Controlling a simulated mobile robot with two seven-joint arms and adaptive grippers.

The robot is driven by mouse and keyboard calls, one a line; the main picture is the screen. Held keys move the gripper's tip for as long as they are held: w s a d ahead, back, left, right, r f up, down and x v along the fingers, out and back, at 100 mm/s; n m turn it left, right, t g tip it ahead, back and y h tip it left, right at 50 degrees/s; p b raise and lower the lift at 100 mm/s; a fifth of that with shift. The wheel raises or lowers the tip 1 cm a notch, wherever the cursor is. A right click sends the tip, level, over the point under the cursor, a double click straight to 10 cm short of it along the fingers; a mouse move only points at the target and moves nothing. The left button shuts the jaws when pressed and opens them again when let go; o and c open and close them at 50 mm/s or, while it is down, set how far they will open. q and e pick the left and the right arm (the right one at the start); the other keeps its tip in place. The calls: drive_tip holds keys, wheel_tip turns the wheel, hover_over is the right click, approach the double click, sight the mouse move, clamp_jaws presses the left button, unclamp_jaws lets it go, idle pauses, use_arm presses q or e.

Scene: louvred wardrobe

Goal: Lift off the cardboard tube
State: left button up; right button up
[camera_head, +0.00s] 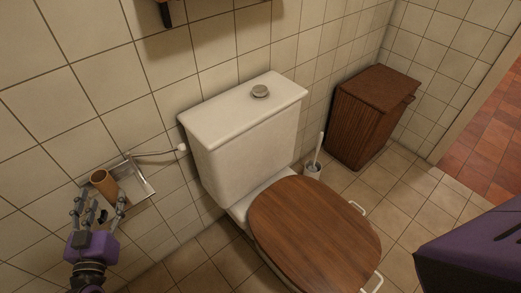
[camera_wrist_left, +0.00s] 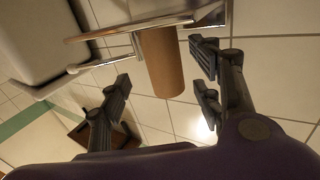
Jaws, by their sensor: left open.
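The brown cardboard tube (camera_head: 102,184) sits at the metal paper holder (camera_head: 141,178) on the tiled wall, left of the toilet. In the left wrist view the tube (camera_wrist_left: 162,64) hangs below the holder's rod (camera_wrist_left: 130,27), its free end pointing between my fingers. My left gripper (camera_head: 98,204) is open just in front of the tube. In the left wrist view the fingers of my left gripper (camera_wrist_left: 162,77) stand on either side of the tube's line, with visible gaps and no clear contact. How the tube sits on the rod is partly hidden. My right gripper is not in view.
The white toilet with its cistern (camera_head: 245,140) and wooden lid (camera_head: 312,228) stands right of the holder. A toilet brush (camera_head: 314,165) and a brown louvred cabinet (camera_head: 368,120) are farther right. A water pipe (camera_head: 158,153) runs by the holder.

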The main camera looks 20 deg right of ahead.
sight(103, 193)
use_arm(q)
drive_tip(key=x, duration=0.3)
drive_tip(key=shift+w+a+r, duration=0.2)
drive_tip(key=shift+w, duration=0.2)
drive_tip(key=shift+w+d, duration=0.15)
drive_tip(key=shift+w, duration=0.35)
drive_tip(key=c, duration=0.9)
